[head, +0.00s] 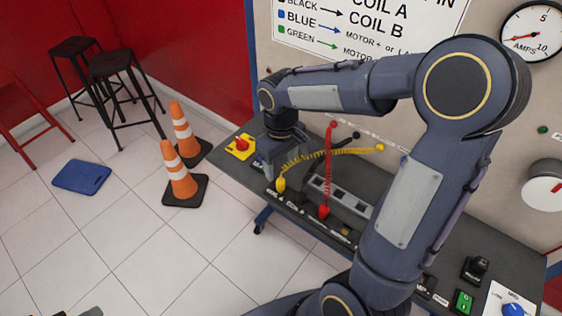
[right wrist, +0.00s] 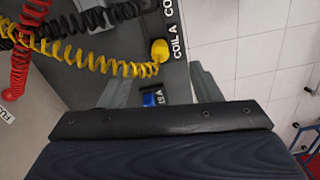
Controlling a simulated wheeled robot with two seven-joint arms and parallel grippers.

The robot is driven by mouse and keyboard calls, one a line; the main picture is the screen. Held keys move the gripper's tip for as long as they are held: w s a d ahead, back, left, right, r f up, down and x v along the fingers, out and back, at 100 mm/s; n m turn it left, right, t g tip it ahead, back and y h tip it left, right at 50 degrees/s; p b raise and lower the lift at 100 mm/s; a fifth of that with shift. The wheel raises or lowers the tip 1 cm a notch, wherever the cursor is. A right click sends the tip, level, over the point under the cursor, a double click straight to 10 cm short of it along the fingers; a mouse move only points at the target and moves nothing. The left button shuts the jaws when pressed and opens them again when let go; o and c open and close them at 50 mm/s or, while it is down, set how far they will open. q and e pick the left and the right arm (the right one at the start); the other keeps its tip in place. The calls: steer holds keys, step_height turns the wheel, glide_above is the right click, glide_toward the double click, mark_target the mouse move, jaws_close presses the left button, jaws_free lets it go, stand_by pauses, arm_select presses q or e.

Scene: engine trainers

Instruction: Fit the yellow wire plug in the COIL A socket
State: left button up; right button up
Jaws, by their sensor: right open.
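The yellow wire plug (head: 281,184) stands near the bench's front edge, its coiled yellow wire running right to the panel. In the right wrist view the yellow plug (right wrist: 159,50) sits right beside the COIL A label (right wrist: 177,42). Its body hides the COIL A socket, so I cannot tell how deep it sits. My right gripper (head: 272,158) is over the bench's left end, behind and left of the plug. In the right wrist view its two grey fingers (right wrist: 160,88) are spread apart, and the plug is outside them. Only a small grey tip, probably of my left gripper, shows at the head view's bottom edge.
A red plug (head: 323,211) with a red coiled wire stands further right on the bench. A blue part (right wrist: 152,98) lies between my fingers' directions. A yellow box with a red button (head: 241,146) is at the bench's left end. Cones (head: 180,175) stand on the floor.

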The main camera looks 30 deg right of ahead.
step_height(320, 180, up, 8)
stand_by(0.5)
steer(key=shift+f, duration=0.1)
steer(key=s+a+f+m+t+y, duration=0.1)
steer(key=s+a+m+t+y, duration=0.1)
steer(key=s, duration=0.6)
steer(key=s+a+f+m+t+y, duration=0.1)
steer(key=s+a+m+t, duration=0.1)
steer(key=s, duration=0.7)
steer(key=shift+f+m+t+y, duration=0.3)
steer(key=shift+f+t+y, duration=0.1)
steer(key=shift+t, duration=0.4)
